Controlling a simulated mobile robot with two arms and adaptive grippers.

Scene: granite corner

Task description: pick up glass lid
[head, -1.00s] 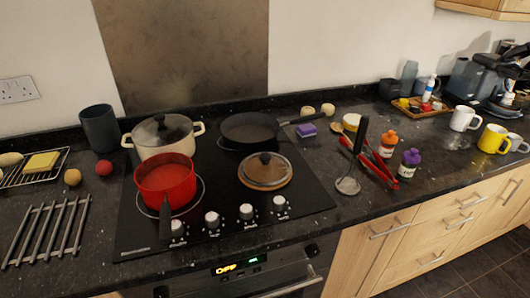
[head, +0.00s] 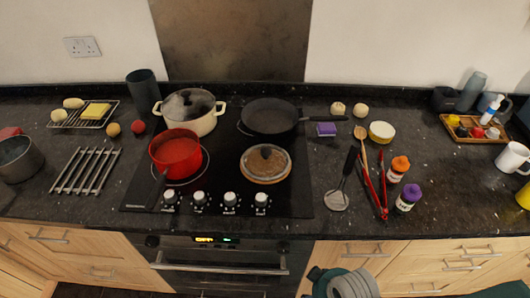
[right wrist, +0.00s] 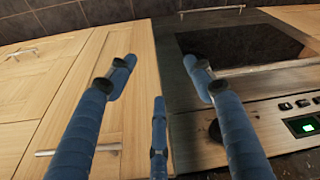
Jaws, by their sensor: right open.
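A round glass lid (head: 266,162) with a brown rim and a dark knob lies on the front right of the black hob in the head view. Another glass lid (head: 187,101) sits on the cream pot (head: 206,124) at the back left. My right gripper (right wrist: 162,75) is open and empty in the right wrist view, in front of the cupboard doors and oven, away from the lids. Part of my right arm shows at the bottom of the head view; its fingers are hidden there. My left gripper is not in view.
A red saucepan (head: 175,155) stands left of the front lid and a black frying pan (head: 270,117) behind it. Control knobs line the hob's front. The counter's front edge lies before my arm.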

